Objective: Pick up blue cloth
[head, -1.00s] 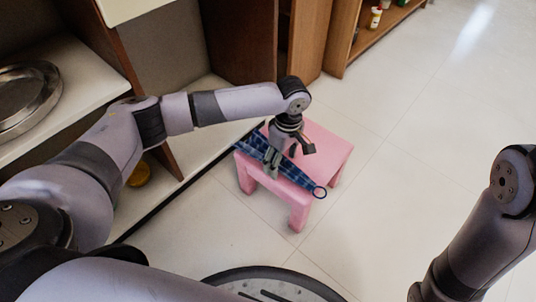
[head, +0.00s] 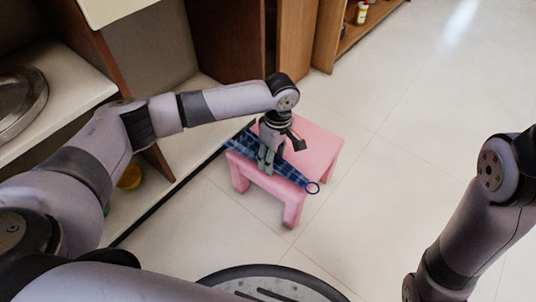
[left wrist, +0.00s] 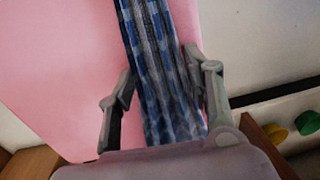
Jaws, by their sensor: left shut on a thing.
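The blue checked cloth (head: 290,180) lies slantwise across the top of a small pink stool (head: 322,152), with a ring at its right end. In the left wrist view the cloth (left wrist: 150,45) runs as a folded strip over the pink top (left wrist: 60,60). My left gripper (head: 266,168) points down at the stool and is shut on the cloth. In the left wrist view its fingers (left wrist: 160,85) stand on both sides of the strip. Part of the cloth is hidden behind the gripper. My right arm shows at the right; its gripper is out of view.
A low white shelf (head: 60,90) with a metal dish (head: 20,105) stands at the left. A yellow object (head: 130,177) sits in the lower compartment. A wooden shelf (head: 350,40) with small jars is at the back. The floor right of the stool is clear.

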